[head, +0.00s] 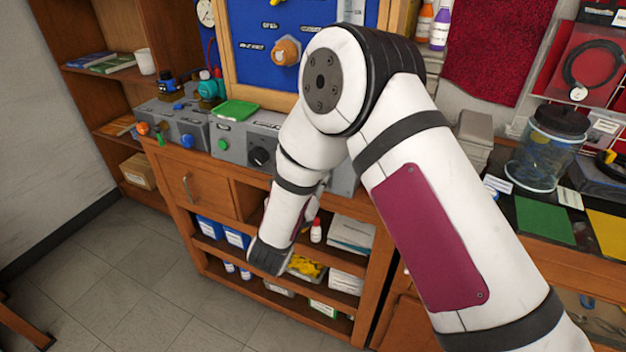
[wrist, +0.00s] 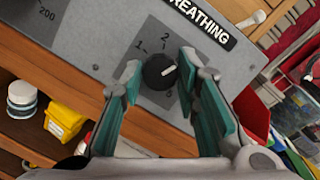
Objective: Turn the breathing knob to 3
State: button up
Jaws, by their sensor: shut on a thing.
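In the wrist view, the black breathing knob (wrist: 157,74) sits on a grey panel (wrist: 105,30) below the white-on-black BREATHING label (wrist: 203,20). The numbers 1 and 2 show above the knob. The area right of it is covered by a finger, and no 3 can be read. The white pointer line slants up and right, clockwise of the 2. My gripper (wrist: 160,72) is shut on the knob, with one teal-padded finger on each side. In the head view my arm hides the gripper and this knob.
Part of a scale marked 200 shows at the panel's upper left. In the head view, another black knob (head: 260,157) and a green tray (head: 235,109) are on the grey boxes left of my arm. Open shelves (head: 225,220) with boxes and bottles lie below.

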jog(key=shift+f+m, duration=0.1)
jog(key=shift+m, duration=0.3)
jog(key=o, duration=1.2)
jog(key=shift+c, duration=0.2)
jog(key=shift+s, duration=0.1)
jog(key=v, duration=1.1)
jog(key=shift+s, duration=0.4)
jog(key=shift+a, duration=0.15)
